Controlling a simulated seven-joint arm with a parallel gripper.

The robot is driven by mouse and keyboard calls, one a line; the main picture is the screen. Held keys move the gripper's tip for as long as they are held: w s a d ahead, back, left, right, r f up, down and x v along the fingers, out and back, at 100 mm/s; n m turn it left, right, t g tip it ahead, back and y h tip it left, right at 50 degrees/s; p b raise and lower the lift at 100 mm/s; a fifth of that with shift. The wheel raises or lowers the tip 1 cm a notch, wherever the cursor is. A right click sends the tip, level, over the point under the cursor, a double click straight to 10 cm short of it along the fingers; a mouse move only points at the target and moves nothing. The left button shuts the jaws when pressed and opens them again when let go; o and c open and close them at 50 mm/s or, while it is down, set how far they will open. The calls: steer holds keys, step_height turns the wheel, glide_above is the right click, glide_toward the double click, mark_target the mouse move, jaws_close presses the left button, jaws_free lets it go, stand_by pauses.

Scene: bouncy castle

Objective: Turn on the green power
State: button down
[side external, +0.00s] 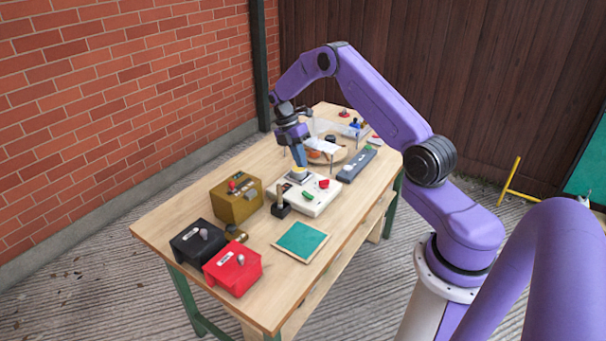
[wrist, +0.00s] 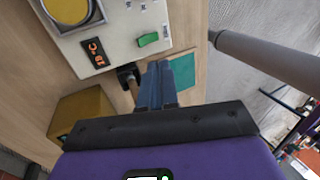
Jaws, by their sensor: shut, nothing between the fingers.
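A white control box (side external: 318,207) sits mid-table. On its top are a green rocker switch (side external: 308,196), a red switch (side external: 324,184) and a round yellow plate in a grey frame (side external: 298,176). In the wrist view the green switch (wrist: 148,39) lies just beyond my fingertips, near an orange-lit display (wrist: 96,52) on the white box (wrist: 120,25). My gripper (side external: 300,165) is above the box's far side, its blue fingers pointing down. The fingers (wrist: 158,68) are shut and empty, apart from the switch. I cannot tell which way the switch is set.
A small black lever unit (side external: 280,208) stands against the box's left side. A brass-coloured box (side external: 237,198), a black box (side external: 198,240) and a red box (side external: 232,268) stand left. A green mat (side external: 301,241) lies in front. A dark grey bar (side external: 356,165) lies to the right.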

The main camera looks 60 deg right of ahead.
steer(key=shift+s+v, duration=0.15)
steer(key=shift+v, duration=0.75)
steer(key=shift+s+v, duration=0.15)
steer(key=shift+v, duration=0.75)
steer(key=s+a+r+m+t, duration=0.1)
steer(key=s+a+r, duration=0.25)
steer(key=a, duration=0.35)
steer(key=s+a+r+t+h, duration=0.15)
steer(key=a+r, duration=0.25)
steer(key=a, duration=0.4)
steer(key=s+a+r+m, duration=0.1)
steer(key=s+a+r, duration=0.25)
steer(key=a, duration=0.35)
steer(key=s+a+r+m+t, duration=0.1)
steer(key=s+a, duration=0.2)
steer(key=s, duration=0.3)
steer(key=s+a+r+m, duration=0.1)
steer(key=s+a+r, duration=0.15)
steer(key=s, duration=0.35)
steer(key=s+f+m+y, duration=0.1)
steer(key=s+y, duration=0.1)
steer(key=s, duration=1.2)
steer(key=shift+d+f+t, duration=0.2)
steer(key=shift+d+t, duration=0.25)
